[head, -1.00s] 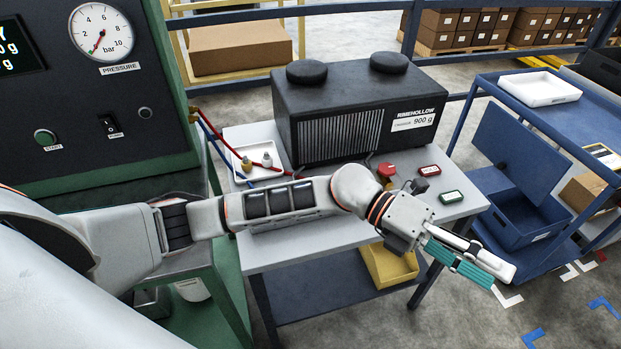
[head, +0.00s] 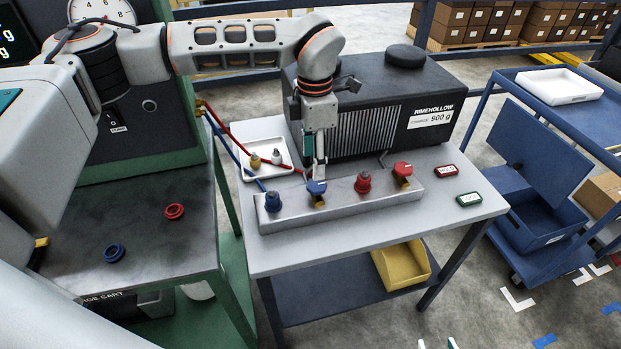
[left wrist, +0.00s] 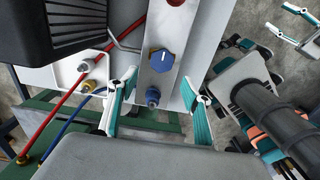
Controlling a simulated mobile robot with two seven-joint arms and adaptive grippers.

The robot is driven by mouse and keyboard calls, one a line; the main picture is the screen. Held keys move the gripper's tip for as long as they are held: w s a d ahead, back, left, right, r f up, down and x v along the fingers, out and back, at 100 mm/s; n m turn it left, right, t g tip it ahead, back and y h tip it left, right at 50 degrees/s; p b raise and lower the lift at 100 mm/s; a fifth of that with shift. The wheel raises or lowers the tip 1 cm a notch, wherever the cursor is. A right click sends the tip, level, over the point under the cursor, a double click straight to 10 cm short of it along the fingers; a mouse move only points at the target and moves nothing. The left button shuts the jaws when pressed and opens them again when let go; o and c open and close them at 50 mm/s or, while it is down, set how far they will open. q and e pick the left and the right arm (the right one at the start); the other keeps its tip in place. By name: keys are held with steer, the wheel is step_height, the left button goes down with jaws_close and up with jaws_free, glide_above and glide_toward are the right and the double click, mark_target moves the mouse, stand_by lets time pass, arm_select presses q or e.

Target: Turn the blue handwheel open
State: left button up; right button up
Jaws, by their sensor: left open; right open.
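The blue handwheel (head: 317,187) sits on a brass valve on the grey manifold block (head: 345,201) on the table. In the left wrist view the blue handwheel (left wrist: 162,61) shows a white mark on its face. My left gripper (head: 315,175) points down at the handwheel from above and behind. Its fingers are open, and in the left wrist view (left wrist: 160,82) they stand apart on either side, short of the handwheel's picture position. I cannot tell whether they touch it. Only the fingertips of my right gripper (head: 437,344) show at the bottom edge; they are apart and empty.
A red handwheel (head: 403,169), a red fitting (head: 363,183) and a blue fitting (head: 273,201) share the block. The black unit (head: 350,110) stands close behind. A white tray (head: 248,160) with hose ends lies left. Red and green labelled blocks lie right.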

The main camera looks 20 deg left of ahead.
mark_target(314, 185)
arm_select(q)
step_height(314, 185, down, 7)
steer(key=shift+d+f, duration=0.1)
stand_by(0.3)
steer(key=c, duration=1.1)
